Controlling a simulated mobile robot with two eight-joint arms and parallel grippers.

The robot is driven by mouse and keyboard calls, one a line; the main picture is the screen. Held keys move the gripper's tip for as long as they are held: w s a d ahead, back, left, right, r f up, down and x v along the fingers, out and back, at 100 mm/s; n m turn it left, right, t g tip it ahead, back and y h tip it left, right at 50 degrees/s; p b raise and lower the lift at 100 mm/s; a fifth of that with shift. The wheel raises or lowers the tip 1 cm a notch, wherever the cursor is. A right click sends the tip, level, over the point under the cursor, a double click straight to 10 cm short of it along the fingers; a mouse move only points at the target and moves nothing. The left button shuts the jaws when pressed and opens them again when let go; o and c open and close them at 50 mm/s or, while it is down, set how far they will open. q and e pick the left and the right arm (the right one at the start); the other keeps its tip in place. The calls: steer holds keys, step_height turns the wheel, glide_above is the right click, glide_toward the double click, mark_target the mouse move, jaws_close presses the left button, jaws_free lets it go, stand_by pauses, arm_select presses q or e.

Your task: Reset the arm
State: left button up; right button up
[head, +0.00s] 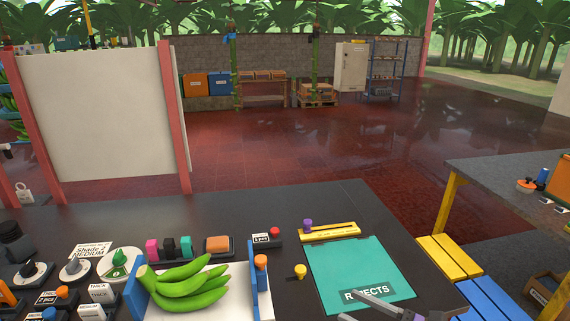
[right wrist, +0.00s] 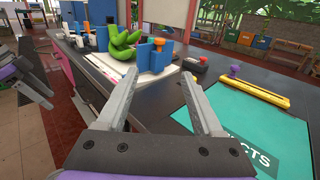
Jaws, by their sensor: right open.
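My right gripper (head: 350,305) is at the bottom edge of the head view, over the near side of the teal REJECTS mat (head: 352,262). In the right wrist view its two grey fingers (right wrist: 160,76) are spread apart with nothing between them. The mat lies to their right.
The dark bench holds a yellow bar (head: 330,231), a yellow knob (head: 300,271), an orange block (head: 217,245) and several dials and labels at left. A white panel (head: 105,112) stands behind. Yellow and blue slatted surfaces (head: 448,258) lie at right. Red floor beyond is open.

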steer(key=s+a+f+n+g+h+p, duration=0.55)
steer(key=s+n, duration=0.25)
steer(key=n, duration=0.2)
arm_select(q)
step_height(320, 180, up, 11)
steer(key=w+p, duration=0.1)
steer(key=p, duration=0.3)
steer(key=shift+w+d+r+t+p, duration=0.2)
steer(key=shift+w+t+p, duration=0.1)
steer(key=shift+w+p, duration=0.1)
arm_select(e)
steer(key=s+d+n+h, duration=0.8)
steer(key=n+h, duration=0.1)
steer(key=n, duration=0.6)
steer(key=shift+d+r, duration=0.2)
steer(key=shift+d, duration=0.1)
steer(key=shift+t, duration=0.25)
